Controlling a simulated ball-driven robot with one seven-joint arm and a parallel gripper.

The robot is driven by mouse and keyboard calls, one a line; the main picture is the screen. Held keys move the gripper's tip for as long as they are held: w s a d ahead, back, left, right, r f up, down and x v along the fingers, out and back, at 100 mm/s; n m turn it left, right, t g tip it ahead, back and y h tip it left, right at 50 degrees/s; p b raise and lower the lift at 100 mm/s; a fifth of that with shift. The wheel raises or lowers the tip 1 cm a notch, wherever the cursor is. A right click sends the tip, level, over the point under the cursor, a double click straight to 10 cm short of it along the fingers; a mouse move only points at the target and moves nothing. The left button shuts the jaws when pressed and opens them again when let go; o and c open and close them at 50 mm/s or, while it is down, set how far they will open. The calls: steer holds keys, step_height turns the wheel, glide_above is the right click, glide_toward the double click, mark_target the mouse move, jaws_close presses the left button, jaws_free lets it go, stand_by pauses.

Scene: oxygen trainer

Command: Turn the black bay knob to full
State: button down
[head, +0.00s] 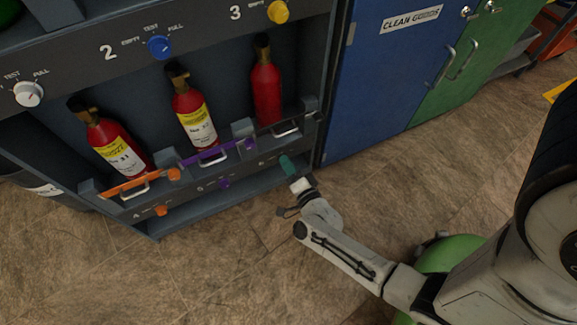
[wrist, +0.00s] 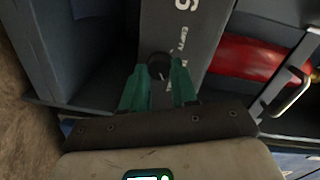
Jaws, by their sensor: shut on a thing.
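The black bay knob (wrist: 158,62) sits on the grey panel strip marked 6, under the bay with the black gate (head: 288,124). My gripper (head: 286,163) reaches the strip from the lower right in the head view and hides the knob there. In the wrist view, the green fingers of my gripper (wrist: 159,76) stand on either side of the knob, shut on it. EMPTY is printed beside the knob, with part of another label below it. A small pale mark shows near the knob; I cannot tell its exact setting.
Red cylinders (head: 266,92) stand in the bays above. An orange knob (head: 161,210) and a purple knob (head: 224,184) sit on the same strip to the left. A blue cabinet (head: 385,85) stands to the right. The tiled floor (head: 240,270) in front is clear.

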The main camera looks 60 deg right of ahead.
steer(key=shift+f, duration=0.1)
stand_by(0.5)
steer(key=c, duration=0.9)
jaws_free()
steer(key=shift+o, duration=0.2)
steer(key=p+v, duration=0.3)
steer(key=v, duration=0.8)
